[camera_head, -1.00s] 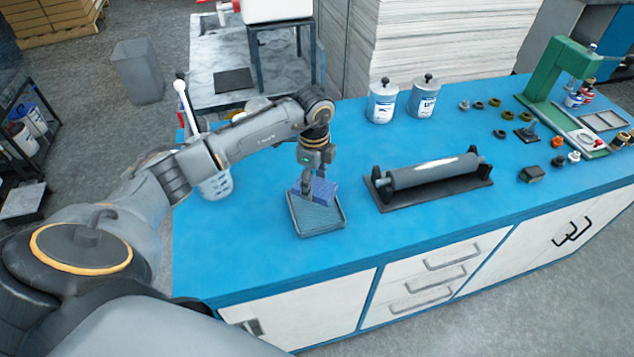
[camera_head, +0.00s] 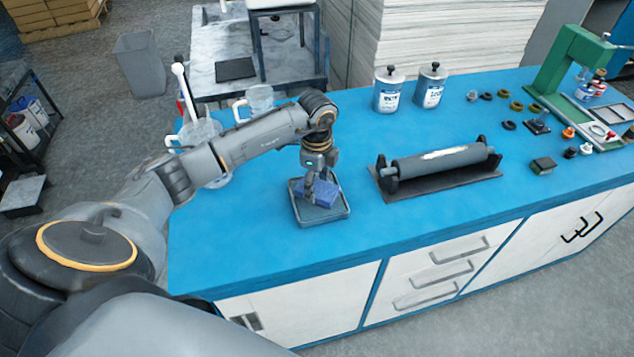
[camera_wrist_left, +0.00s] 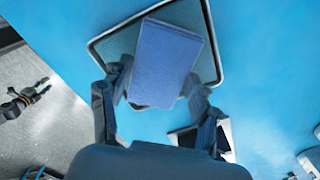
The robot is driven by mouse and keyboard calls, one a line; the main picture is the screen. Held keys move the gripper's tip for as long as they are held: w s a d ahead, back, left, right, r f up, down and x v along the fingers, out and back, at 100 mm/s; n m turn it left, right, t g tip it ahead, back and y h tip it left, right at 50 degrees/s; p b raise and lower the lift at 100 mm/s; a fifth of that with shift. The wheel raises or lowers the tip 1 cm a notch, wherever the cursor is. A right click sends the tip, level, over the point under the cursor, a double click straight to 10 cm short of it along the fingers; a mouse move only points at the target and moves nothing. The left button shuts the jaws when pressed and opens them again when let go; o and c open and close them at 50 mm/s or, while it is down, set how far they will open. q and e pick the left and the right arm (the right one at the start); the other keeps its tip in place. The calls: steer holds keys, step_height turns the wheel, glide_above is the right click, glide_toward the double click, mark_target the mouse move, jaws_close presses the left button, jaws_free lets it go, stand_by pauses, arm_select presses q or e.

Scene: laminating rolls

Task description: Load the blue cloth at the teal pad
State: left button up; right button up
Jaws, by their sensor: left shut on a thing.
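My left gripper (camera_head: 316,186) is shut on the blue cloth (camera_head: 315,192), a folded blue block, at the tray with the teal pad. In the left wrist view the blue cloth (camera_wrist_left: 165,65) sits between the two fingers (camera_wrist_left: 158,98), turned a little against the tray. The teal pad (camera_head: 322,215) lies in a shallow grey-rimmed tray on the blue bench; it also shows in the left wrist view (camera_wrist_left: 118,45). The cloth covers part of the pad. I cannot tell whether the cloth touches it.
A grey roller (camera_head: 440,163) on a dark stand lies right of the pad. Two labelled cans (camera_head: 388,93) stand behind it. A green press (camera_head: 572,70) and several small parts are at the far right. The bench front (camera_head: 270,260) is clear.

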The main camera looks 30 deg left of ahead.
mark_target(318, 187)
stand_by(0.3)
arm_select(q)
steer(key=shift+f+b, duration=0.3)
steer(key=shift+f, duration=0.3)
stand_by(1.2)
steer(key=shift+r, duration=0.1)
steer(key=shift+r+p, duration=2.85)
steer(key=shift+r, duration=0.65)
steer(key=shift+d, duration=0.1)
